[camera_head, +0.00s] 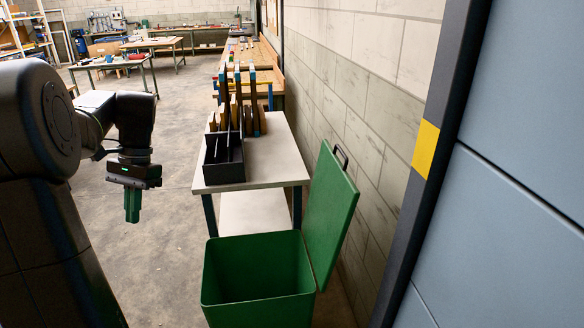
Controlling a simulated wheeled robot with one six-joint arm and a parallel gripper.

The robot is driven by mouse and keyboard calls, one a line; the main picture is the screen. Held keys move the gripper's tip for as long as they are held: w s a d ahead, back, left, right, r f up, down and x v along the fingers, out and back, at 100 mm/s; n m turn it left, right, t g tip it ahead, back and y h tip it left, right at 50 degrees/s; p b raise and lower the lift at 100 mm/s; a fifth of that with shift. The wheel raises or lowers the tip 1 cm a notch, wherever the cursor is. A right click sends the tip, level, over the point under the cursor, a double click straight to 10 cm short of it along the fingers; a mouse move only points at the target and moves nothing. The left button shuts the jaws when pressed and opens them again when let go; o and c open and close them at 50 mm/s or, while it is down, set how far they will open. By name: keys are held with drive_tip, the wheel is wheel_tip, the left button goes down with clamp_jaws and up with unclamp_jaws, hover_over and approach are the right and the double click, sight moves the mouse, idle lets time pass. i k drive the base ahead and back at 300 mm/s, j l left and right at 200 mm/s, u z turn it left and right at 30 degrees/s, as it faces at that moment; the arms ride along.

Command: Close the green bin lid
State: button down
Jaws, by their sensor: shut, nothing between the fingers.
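The green bin (259,272) stands on the floor at the bottom centre, and its inside looks empty as far as I can see. Its green lid (327,218) is open and stands nearly upright at the bin's right side, leaning a little toward the wall. A dark handle (341,156) sits at the lid's upper edge. My gripper (132,216) hangs pointing down at the left, with its green fingers shut and empty. It is well to the left of the bin and apart from it and the lid.
Behind the bin stands a light-topped table (265,176) with a black divided box (223,160) and several upright boards. A block wall (352,75) runs along the right, with a grey-blue panel (520,150) nearer. The floor (165,262) left of the bin is clear.

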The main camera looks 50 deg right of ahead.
sight(333, 196)
drive_tip(key=i+l+u, duration=0.1)
drive_tip(key=l+u, duration=0.5)
drive_tip(key=l+z, duration=0.15)
drive_tip(key=z, duration=0.2)
drive_tip(key=i+l+z, duration=0.1)
drive_tip(key=z, duration=0.25)
drive_tip(key=i+l+z, duration=0.1)
drive_tip(key=z, duration=0.25)
drive_tip(key=l+z, duration=0.1)
drive_tip(key=z, duration=0.3)
drive_tip(key=i+l+z, duration=0.1)
drive_tip(key=z, duration=0.7)
drive_tip(key=i+l+z, duration=0.1)
drive_tip(key=z, duration=0.3)
